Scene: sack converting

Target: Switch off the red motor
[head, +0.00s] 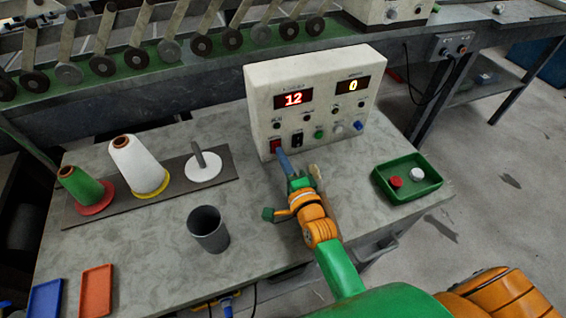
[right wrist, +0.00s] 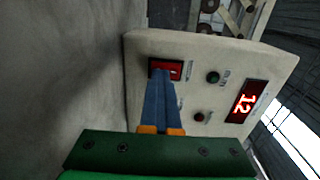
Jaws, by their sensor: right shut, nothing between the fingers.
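My left gripper is not in view.
A green tray (head: 432,186) with a red and a white cap stands at the right. A grey cup (head: 208,230), thread cones (head: 139,165) on a dark board, and blue and orange trays (head: 96,291) are at the left.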

